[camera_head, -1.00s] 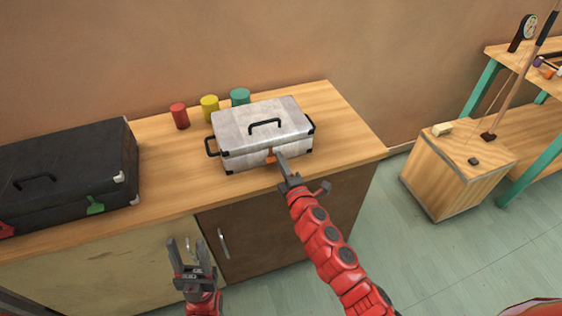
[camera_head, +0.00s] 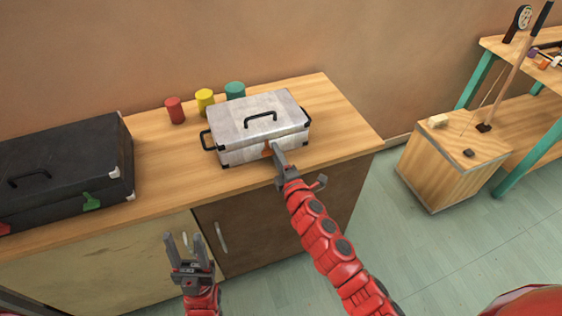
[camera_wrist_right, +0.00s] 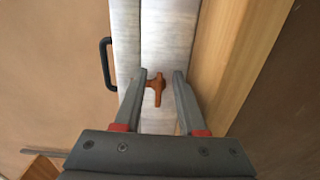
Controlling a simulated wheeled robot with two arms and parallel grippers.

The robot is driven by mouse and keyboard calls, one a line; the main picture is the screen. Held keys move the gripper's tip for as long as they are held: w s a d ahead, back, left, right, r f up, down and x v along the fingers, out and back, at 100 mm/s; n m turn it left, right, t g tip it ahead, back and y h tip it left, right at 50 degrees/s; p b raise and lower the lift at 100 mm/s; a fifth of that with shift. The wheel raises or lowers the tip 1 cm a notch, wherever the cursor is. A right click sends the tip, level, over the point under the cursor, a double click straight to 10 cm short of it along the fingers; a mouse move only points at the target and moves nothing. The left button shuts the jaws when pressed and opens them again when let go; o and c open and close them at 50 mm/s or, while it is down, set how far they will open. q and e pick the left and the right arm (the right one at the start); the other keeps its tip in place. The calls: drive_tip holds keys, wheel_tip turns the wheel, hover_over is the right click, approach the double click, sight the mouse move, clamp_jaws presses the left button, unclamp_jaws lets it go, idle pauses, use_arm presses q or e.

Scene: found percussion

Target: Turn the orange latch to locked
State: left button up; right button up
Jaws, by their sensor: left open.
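The orange latch (camera_wrist_right: 156,88) is on the front face of a pale grey case (camera_head: 235,153), across the seam between lid and base. In the head view the latch (camera_head: 267,150) is partly hidden by my right gripper (camera_head: 274,149). In the right wrist view the two fingers of my right gripper (camera_wrist_right: 159,74) are open, one on each side of the latch. A gap shows on the right side, and the left finger is very near the latch. My left gripper (camera_head: 184,241) is open and empty in front of the cupboard, well away from the case.
A black case (camera_head: 65,160) with a green latch (camera_head: 91,201) lies at the left on the wooden counter (camera_head: 165,185). Red (camera_head: 175,110), yellow (camera_head: 205,101) and teal (camera_head: 235,92) cylinders stand behind the grey case. A wooden box (camera_head: 450,165) stands on the floor at right.

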drive_tip(key=v, duration=1.7)
drive_tip(key=shift+s+b, duration=0.2)
drive_tip(key=shift+b, duration=0.2)
drive_tip(key=shift+f, duration=0.1)
